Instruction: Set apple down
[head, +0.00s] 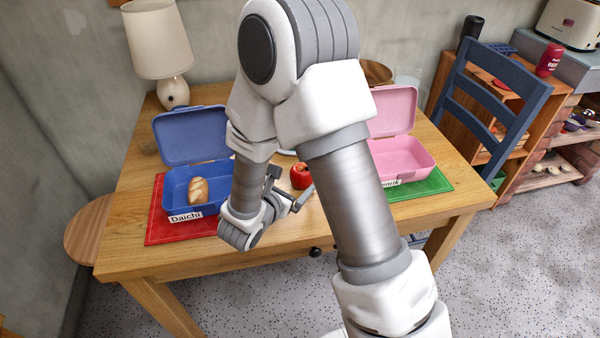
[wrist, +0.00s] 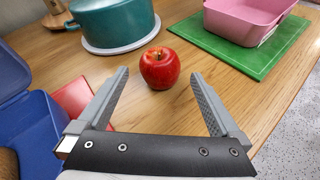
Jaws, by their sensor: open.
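A red apple (head: 301,176) stands on the wooden table, between the blue and pink lunch boxes. In the wrist view the apple (wrist: 160,68) rests on the table just beyond my fingertips, centred between them and not gripped. My gripper (wrist: 158,82) is open and empty, with one finger on each side of the gap. In the head view my gripper (head: 292,182) is low over the table, left of the apple, partly hidden by my own arm.
A blue lunch box (head: 172,192) labelled Daichi holds a bread roll (head: 198,190) on a red mat (head: 158,228). A pink lunch box (head: 410,160) stands on a green mat (head: 432,184). A teal pot (wrist: 112,22) is behind the apple. A lamp (head: 158,45) stands at the back left.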

